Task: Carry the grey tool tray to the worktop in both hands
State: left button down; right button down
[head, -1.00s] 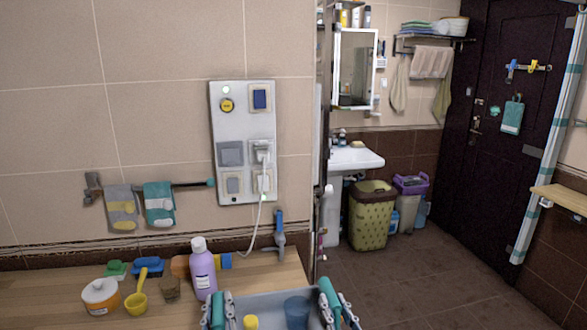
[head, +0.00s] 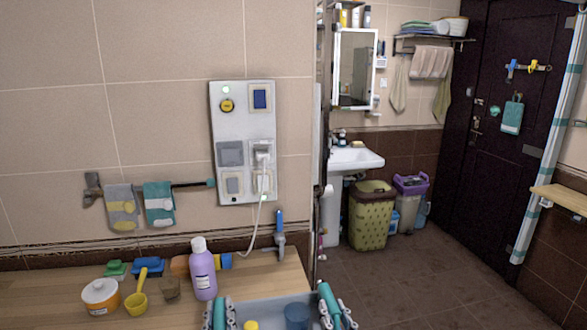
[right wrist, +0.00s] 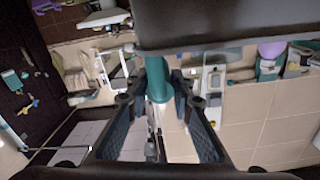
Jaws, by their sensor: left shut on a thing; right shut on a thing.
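The grey tool tray (head: 266,305) is at the bottom of the head view, partly cut off by the frame edge. It holds a blue cup (head: 297,316) and a yellow item (head: 251,325). My left gripper (head: 219,315) is shut on its left teal handle, my right gripper (head: 330,304) on its right teal handle. The right wrist view shows the teal handle (right wrist: 157,80) between my right fingers, beside the dark grey tray wall (right wrist: 225,25). The wooden worktop (head: 60,312) lies at lower left; the tray overlaps its right end in the picture. I cannot tell whether they touch.
On the worktop stand a purple bottle (head: 203,275), a white-and-orange jar (head: 101,297), a yellow scoop (head: 137,298) and brushes. A blue-handled tap or valve (head: 279,238) and a white cable (head: 257,225) are behind. Open floor (head: 400,285) lies to the right.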

pick_arm(q)
jog(key=shift+a+f, duration=0.1)
jog(key=shift+f, duration=0.05)
pick_arm(e)
jog(key=shift+f, duration=0.15)
pick_arm(q)
jog(key=c, duration=1.6)
grip_release()
pick_arm(e)
jog(key=shift+f, duration=0.1)
jog(key=c, duration=1.6)
grip_release()
jog(key=shift+s+f, duration=0.1)
pick_arm(q)
jog(key=o, duration=0.4)
pick_arm(e)
jog(key=o, duration=0.5)
jog(key=shift+c, duration=0.2)
pick_arm(q)
jog(key=shift+o, duration=0.2)
pick_arm(e)
jog(key=c, duration=1.4)
